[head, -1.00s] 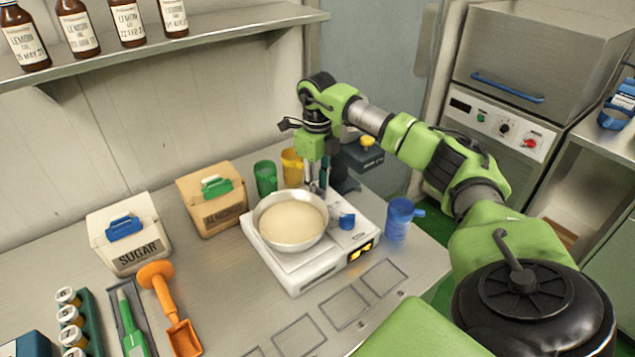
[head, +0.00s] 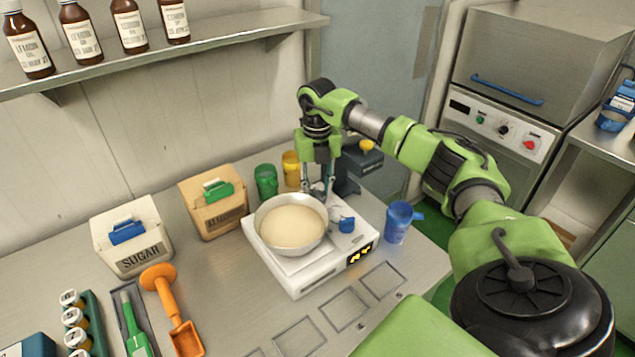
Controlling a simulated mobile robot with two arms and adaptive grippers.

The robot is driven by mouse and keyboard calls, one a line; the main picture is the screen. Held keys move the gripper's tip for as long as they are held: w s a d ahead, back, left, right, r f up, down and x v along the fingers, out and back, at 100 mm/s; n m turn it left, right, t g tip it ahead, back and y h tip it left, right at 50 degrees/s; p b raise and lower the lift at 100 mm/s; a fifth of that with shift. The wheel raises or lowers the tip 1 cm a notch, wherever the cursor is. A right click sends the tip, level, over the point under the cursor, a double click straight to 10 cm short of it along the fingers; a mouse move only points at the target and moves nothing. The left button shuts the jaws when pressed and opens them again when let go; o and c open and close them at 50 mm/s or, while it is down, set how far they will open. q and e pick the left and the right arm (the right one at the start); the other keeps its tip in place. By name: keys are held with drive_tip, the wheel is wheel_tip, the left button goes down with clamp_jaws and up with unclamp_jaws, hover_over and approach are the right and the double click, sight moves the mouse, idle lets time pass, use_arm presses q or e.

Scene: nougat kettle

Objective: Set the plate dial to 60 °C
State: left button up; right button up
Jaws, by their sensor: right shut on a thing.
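The white hot plate (head: 308,280) stands on the counter, with a yellow-lit display (head: 361,255) on its front; the digits are too small to read. A metal pan (head: 290,246) of pale mass sits on it. My right gripper (head: 318,188) points down at the back of the plate, just behind the pan. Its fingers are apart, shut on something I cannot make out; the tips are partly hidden. The blue knob-like part is nearer the camera than the fingers. My left gripper is out of view.
A blue cup (head: 398,222) stands right of the plate. Green (head: 266,181) and yellow (head: 291,168) cups and a dark device (head: 362,164) stand behind. Sugar (head: 130,240) and tan (head: 214,205) bins and an orange scoop (head: 172,305) are left. Marked squares (head: 344,310) in front are empty.

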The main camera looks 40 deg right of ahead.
sight(317, 191)
idle(0.5)
drive_tip(key=o, duration=1.1)
wheel_tip(317, 191, up, 12)
